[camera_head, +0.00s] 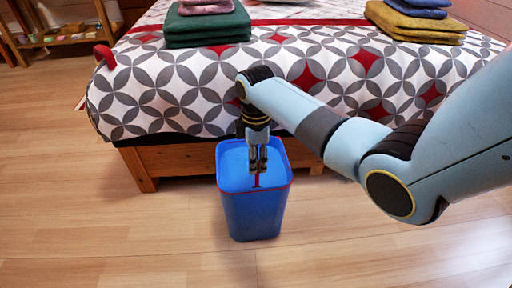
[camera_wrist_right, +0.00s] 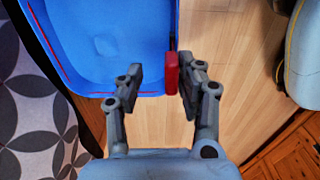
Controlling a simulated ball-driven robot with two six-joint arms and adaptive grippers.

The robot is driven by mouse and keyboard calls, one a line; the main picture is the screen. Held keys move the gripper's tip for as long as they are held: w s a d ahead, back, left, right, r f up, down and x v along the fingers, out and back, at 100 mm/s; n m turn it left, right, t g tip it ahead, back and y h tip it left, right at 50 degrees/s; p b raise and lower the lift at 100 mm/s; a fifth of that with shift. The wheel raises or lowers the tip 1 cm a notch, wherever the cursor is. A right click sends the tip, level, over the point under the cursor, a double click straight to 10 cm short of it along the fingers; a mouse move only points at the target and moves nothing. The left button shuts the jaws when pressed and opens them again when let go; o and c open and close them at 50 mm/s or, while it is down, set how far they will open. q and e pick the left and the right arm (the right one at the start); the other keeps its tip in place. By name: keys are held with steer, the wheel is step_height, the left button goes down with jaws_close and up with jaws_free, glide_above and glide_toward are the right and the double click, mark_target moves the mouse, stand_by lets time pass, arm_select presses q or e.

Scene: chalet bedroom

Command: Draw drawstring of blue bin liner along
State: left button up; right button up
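A blue bin (camera_head: 253,214) lined with blue stands on the wooden floor in front of the bed. A thin red drawstring (camera_head: 284,186) runs along its rim. A red pull tab (camera_wrist_right: 171,72) of the drawstring shows at the rim in the right wrist view. My right gripper (camera_head: 258,166) points down over the bin's opening. In the right wrist view its fingers (camera_wrist_right: 161,82) are apart, with the tab between them, closer to the right finger. Whether that finger touches the tab I cannot tell. The blue liner (camera_wrist_right: 105,45) shows inside the bin. My left gripper is in neither view.
The bed with a patterned cover (camera_head: 160,85) stands close behind the bin, its wooden frame (camera_head: 180,165) low to the floor. Folded green (camera_head: 207,27) and yellow (camera_head: 415,25) textiles lie on it. The floor (camera_head: 90,220) left and front is clear.

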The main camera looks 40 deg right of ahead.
step_height(320, 180, up, 11)
steer(key=shift+r, duration=0.2)
stand_by(0.5)
